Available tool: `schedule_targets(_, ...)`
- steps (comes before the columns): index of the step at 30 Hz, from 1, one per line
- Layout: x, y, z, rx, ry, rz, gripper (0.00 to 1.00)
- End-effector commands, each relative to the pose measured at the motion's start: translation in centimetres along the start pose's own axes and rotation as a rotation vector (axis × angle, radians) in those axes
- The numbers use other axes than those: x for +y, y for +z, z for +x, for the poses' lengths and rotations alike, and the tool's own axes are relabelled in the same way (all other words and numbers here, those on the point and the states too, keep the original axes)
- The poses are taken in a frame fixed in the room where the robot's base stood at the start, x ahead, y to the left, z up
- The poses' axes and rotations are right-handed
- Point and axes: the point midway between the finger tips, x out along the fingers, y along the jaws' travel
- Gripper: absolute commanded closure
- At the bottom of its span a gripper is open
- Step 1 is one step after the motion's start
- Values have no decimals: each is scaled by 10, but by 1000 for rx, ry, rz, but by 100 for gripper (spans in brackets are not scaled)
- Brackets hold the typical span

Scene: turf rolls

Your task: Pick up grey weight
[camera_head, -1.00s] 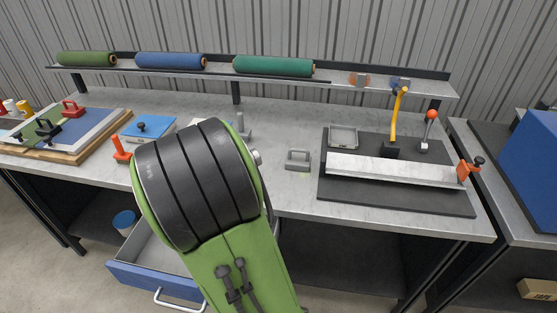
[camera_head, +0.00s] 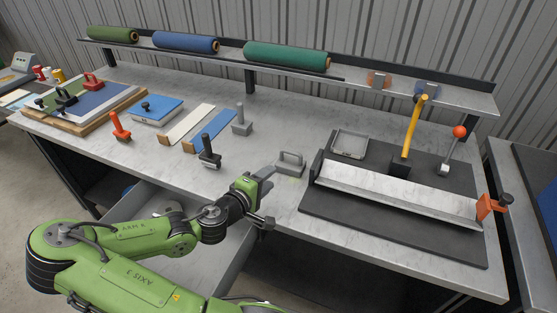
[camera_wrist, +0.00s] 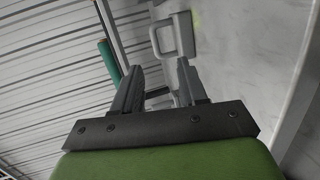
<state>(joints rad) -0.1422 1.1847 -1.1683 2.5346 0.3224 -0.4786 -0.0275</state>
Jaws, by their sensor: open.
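The grey weight (camera_head: 290,164), a small block with a looped handle, sits on the bench left of the dark mat. My gripper (camera_head: 269,197) is low at the bench's front edge, just in front and to the left of the weight. In the wrist view the weight (camera_wrist: 173,38) lies just beyond the fingertips, nearer the right finger. My gripper (camera_wrist: 158,72) is open there, with nothing between its fingers. The fingers look apart from the weight, though the exact gap is hard to tell.
A black-handled tool (camera_head: 209,152) and a grey-handled tool (camera_head: 241,122) stand left of the weight. A metal tray (camera_head: 350,144) and long metal trough (camera_head: 398,190) lie on the dark mat (camera_head: 330,215). An open drawer (camera_head: 165,205) is below the bench front.

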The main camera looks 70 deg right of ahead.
Motion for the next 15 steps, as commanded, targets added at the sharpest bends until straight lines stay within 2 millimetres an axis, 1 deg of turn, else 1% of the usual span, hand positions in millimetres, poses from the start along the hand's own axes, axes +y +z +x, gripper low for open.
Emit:
schedule_targets(2,6,-2,3,13,40,-30,58)
schedule_targets(5,8,-2,16,14,47,-33,58)
schedule_targets(12,10,-3,76,13,45,-31,58)
schedule_targets(15,11,-4,96,14,44,-31,58)
